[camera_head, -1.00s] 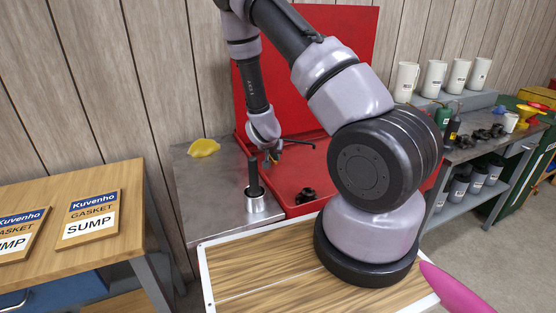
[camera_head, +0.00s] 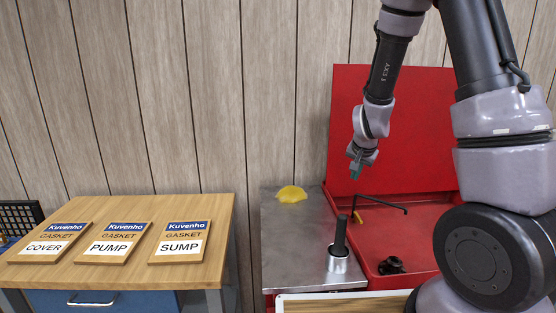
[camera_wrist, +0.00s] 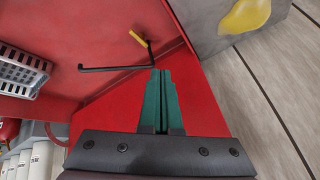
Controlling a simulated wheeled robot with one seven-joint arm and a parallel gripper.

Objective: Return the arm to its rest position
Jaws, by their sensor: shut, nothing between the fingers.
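My gripper (camera_head: 356,173) hangs above the left part of an open red case, its fingers pointing down. It also shows in the wrist view (camera_wrist: 161,75), where its green fingers are together with nothing between them. In the head view my arm reaches up from the lower right and bends down to the gripper. A black bent rod with a yellow end (camera_head: 381,204) lies in the red case (camera_head: 425,214), below the gripper. In the wrist view this rod (camera_wrist: 115,68) lies beyond the fingertips, apart from them.
A yellow cloth-like lump (camera_head: 291,194) lies on the grey metal bench (camera_head: 296,235). A silver cup holding a dark rod (camera_head: 340,237) stands near its front edge. A small black part (camera_head: 391,265) sits in the case. A wooden table (camera_head: 110,209) with three gasket boards stands at left.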

